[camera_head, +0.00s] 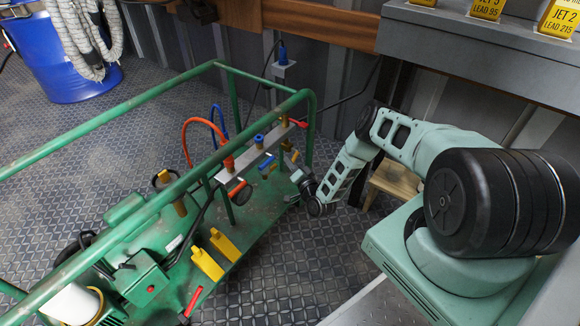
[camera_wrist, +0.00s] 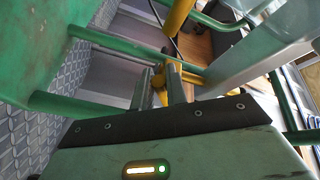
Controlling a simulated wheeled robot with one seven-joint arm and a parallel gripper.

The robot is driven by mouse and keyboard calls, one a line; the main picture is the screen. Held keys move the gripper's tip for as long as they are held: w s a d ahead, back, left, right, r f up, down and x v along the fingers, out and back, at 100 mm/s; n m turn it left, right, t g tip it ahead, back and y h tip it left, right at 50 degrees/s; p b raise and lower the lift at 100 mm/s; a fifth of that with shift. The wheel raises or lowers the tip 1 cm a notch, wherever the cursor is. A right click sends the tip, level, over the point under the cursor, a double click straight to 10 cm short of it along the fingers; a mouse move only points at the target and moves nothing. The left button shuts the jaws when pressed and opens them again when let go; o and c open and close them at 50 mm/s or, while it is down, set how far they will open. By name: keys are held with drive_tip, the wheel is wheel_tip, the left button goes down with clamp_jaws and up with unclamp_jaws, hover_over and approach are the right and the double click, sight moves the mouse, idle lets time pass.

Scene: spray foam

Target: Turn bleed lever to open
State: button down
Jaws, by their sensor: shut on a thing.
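My gripper (camera_head: 299,176) is at the right end of the green cart, close to the manifold. In the wrist view, the two fingers of my gripper (camera_wrist: 160,88) are closed around a small yellow lever (camera_wrist: 159,75), with part of it between the fingertips. A yellow bar runs right from there. In the head view, a small yellow part (camera_head: 293,157) shows just above my gripper, partly hidden. I see no label marking the bleed lever. The grey manifold bar (camera_head: 247,148) carries blue and red fittings.
The green cart frame (camera_head: 225,120) has rails around the manifold. Red handles (camera_head: 238,189) and yellow blocks (camera_head: 207,264) are near it. A blue barrel (camera_head: 78,60) stands at the upper left. A grey bench (camera_head: 470,50) is at the upper right. Bare floor (camera_head: 300,260) lies in front.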

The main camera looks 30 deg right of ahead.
drive_tip(key=shift+w+d+f+n+t+y+b, duration=0.35)
drive_tip(key=shift+d+n+t+y+b, duration=0.6)
drive_tip(key=shift+n, duration=1.4)
drive_tip(key=shift+w+d+f+n+t+y+b, duration=0.2)
drive_tip(key=shift+d+f+n+y+b, duration=0.25)
drive_tip(key=shift+n+y+b, duration=1.25)
drive_tip(key=shift+w+d+f+n+t+h+b, duration=0.15)
drive_tip(key=shift+d+f+n+t+b, duration=0.45)
drive_tip(key=shift+n, duration=2.35)
drive_tip(key=shift+d+r, duration=0.1)
drive_tip(key=shift+r, duration=0.05)
drive_tip(key=c, duration=1.4)
unclamp_jaws()
drive_tip(key=shift+c, duration=0.2)
drive_tip(key=shift+r, duration=0.1)
